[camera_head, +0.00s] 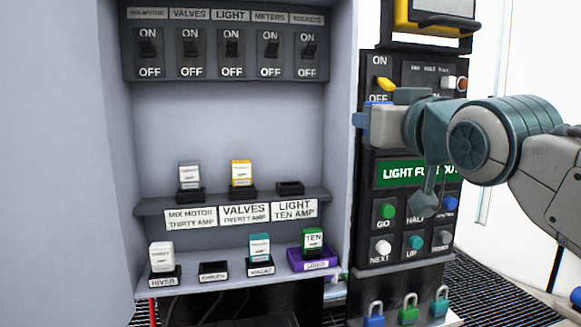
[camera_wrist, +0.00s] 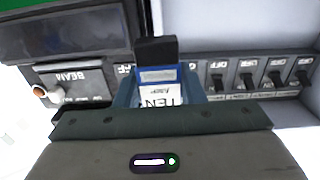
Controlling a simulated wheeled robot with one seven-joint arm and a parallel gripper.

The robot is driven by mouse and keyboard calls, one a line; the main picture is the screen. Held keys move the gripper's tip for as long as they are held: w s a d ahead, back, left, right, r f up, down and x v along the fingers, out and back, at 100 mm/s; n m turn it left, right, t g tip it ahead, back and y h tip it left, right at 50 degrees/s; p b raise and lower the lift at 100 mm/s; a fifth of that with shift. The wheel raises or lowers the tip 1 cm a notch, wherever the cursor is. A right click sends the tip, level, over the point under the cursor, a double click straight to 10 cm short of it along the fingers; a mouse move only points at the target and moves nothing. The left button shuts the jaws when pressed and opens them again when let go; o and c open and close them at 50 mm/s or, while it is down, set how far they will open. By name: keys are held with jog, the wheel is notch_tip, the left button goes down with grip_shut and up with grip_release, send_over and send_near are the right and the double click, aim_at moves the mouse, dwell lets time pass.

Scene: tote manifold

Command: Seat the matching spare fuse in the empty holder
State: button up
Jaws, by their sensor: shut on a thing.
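My gripper (camera_head: 362,115) is in front of the control panel, right of the cabinet opening. In the wrist view, my gripper (camera_wrist: 158,92) is shut on a fuse (camera_wrist: 158,76) with a white label reading TEN, a blue band and a dark end. In the head view the fuse is mostly hidden by the gripper. The empty holder (camera_head: 290,187) is the black socket on the upper shelf, above the LIGHT TEN AMP label. My gripper is to its right and higher, clear of it. A green fuse (camera_head: 313,240) marked TEN stands in the purple holder (camera_head: 316,260) below.
White (camera_head: 189,176) and yellow (camera_head: 241,173) fuses stand left of the empty holder. The lower shelf (camera_head: 225,284) bears a white fuse, a teal fuse and an empty black base (camera_head: 213,271). Switches (camera_head: 231,48) line the top. The cabinet's right edge stands between gripper and shelves.

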jog(key=b, duration=1.1)
send_near(286, 165)
jog(key=s+d+r, duration=0.1)
jog(key=s+r, duration=0.3)
jog(key=shift+w+a+r+p, duration=0.1)
jog(key=shift+w+a+p, duration=0.25)
jog(key=shift+w+p, duration=1.05)
jog(key=shift+w+a+r+p, duration=0.15)
jog(key=shift+w+a+p, duration=0.4)
jog(key=shift+w, duration=1.5)
jog(key=shift+w+a+r+p, duration=0.1)
jog(key=shift+w+a+p, duration=0.05)
jog(key=shift+w+p, duration=1.35)
notch_tip(286, 165, down, 5)
jog(key=b, duration=0.5)
jog(key=shift+w, duration=0.15)
jog(key=shift+r, duration=0.1)
jog(key=o, duration=1)
jog(key=shift+o, duration=0.2)
jog(key=shift+b, duration=0.3)
